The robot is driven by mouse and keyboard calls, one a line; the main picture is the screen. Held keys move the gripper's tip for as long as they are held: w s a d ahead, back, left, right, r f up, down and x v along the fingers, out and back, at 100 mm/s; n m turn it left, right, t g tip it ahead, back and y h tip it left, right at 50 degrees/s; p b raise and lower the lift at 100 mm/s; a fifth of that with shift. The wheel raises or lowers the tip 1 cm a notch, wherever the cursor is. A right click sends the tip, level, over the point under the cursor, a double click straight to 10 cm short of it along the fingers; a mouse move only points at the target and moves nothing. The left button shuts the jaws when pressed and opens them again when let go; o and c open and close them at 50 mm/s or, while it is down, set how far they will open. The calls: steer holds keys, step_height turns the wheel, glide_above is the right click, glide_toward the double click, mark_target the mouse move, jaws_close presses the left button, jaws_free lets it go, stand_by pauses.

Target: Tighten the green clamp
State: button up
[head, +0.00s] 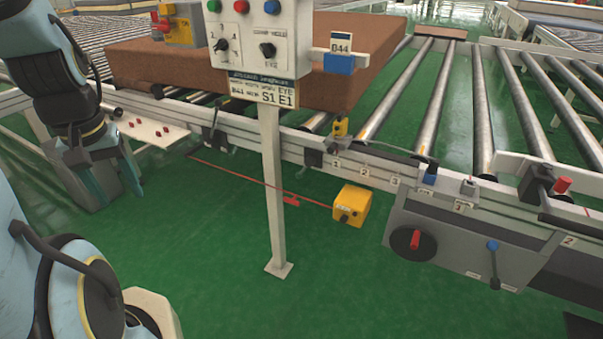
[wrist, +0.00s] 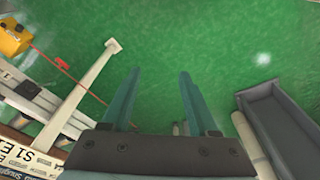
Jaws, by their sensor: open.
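I cannot make out a green clamp in either view. My gripper (head: 121,196) hangs at the left of the head view, pointing down, in front of the conveyor's near side. Its two teal fingers are apart and empty. In the wrist view the open fingers (wrist: 160,74) point over bare green floor, with nothing between them. A black clamp-like fitting with a red knob (head: 563,185) sits on the conveyor rail at the right.
A control post (head: 272,190) with a button panel (head: 255,45) stands before the conveyor rail (head: 385,170). A brown mattress (head: 350,85) lies on the rollers. A yellow box (head: 350,205) hangs low, with a red cord (head: 245,180) leading to it. A grey tray (wrist: 285,130) is right of my fingers.

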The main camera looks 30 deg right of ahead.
steer(key=w+d+f+m+b, duration=0.1)
steer(key=w+f, duration=0.1)
steer(key=w+d+f+m+b, duration=0.1)
steer(key=w+f, duration=0.1)
steer(key=f, duration=0.1)
steer(key=w+d+f+b, duration=0.1)
steer(key=w+f+b, duration=0.1)
steer(key=f, duration=0.1)
steer(key=shift+w+f+m+t, duration=0.1)
steer(key=shift+w+m+t, duration=0.1)
steer(key=shift+m+t, duration=0.2)
steer(key=m+t+h+b, duration=0.4)
steer(key=m+h+b, duration=0.4)
steer(key=h+b, duration=0.85)
glide_toward(297, 177)
steer(key=shift+n, duration=0.3)
steer(key=x, duration=1)
steer(key=shift+a, duration=0.1)
jaws_close()
steer(key=shift+w, duration=0.1)
